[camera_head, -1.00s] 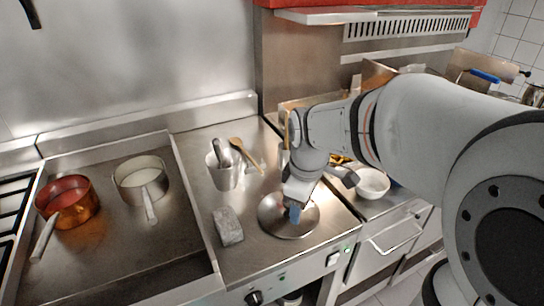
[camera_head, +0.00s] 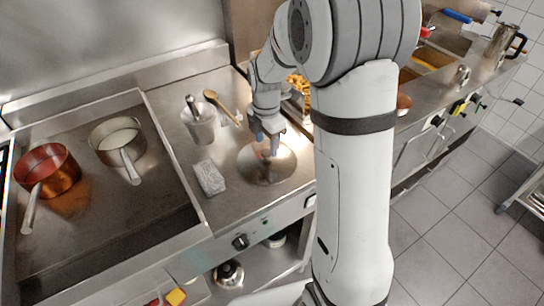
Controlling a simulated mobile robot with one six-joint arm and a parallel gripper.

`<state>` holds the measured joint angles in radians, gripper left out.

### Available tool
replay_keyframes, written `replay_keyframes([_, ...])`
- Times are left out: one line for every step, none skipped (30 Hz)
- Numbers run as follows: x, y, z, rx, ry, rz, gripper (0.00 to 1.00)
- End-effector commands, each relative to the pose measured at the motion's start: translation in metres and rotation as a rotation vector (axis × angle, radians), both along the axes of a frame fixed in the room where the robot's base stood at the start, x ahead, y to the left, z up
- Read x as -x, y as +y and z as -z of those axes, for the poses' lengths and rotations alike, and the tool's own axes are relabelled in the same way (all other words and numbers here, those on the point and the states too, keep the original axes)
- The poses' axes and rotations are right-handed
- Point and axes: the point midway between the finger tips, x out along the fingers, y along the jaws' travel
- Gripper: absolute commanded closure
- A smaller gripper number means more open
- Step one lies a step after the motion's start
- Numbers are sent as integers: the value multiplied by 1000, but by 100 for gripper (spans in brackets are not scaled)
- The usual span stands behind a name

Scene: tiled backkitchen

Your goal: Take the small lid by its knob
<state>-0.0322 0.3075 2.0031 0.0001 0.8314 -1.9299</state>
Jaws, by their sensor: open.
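A round, shiny steel lid (camera_head: 254,171) lies flat on the steel counter, right of the grey block. My gripper (camera_head: 267,145) points down over the middle and far part of this lid, its fingers apart with nothing seen between them. The knob cannot be made out; the fingers cover that area. I cannot tell whether the fingertips touch the lid or hover just above it.
A grey block (camera_head: 209,178) lies left of the lid. Behind stand a steel pot (camera_head: 199,126) with utensils and a wooden spoon (camera_head: 222,105). A copper pan (camera_head: 46,172) and a steel saucepan (camera_head: 117,140) stand left. My arm hides the counter to the right.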

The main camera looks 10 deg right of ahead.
Motion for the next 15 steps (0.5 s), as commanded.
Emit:
replay_keyframes([0, 2, 7, 1, 4, -1, 47])
replay_keyframes([0, 2, 12, 0, 3, 0, 47])
replay_keyframes([-1, 2, 16, 1, 2, 0, 47])
replay_keyframes([-1, 1, 20, 2, 1, 0, 47])
replay_keyframes([-1, 1, 22, 2, 1, 1, 47])
replay_keyframes([-1, 1, 24, 1, 1, 1, 47])
replay_keyframes([-1, 1, 25, 2, -1, 1, 47])
replay_keyframes([-1, 2, 26, 1, -2, 1, 47])
replay_keyframes([-1, 2, 26, 1, -3, 1, 47])
replay_keyframes([-1, 2, 26, 1, -3, 1, 47])
replay_keyframes([-1, 2, 26, 1, -3, 1, 47])
replay_keyframes([-1, 2, 26, 1, -3, 1, 47])
replay_keyframes([-1, 2, 26, 1, -3, 1, 47])
replay_keyframes([-1, 2, 26, 1, -3, 1, 49])
replay_keyframes([-1, 2, 26, 1, -3, 1, 52])
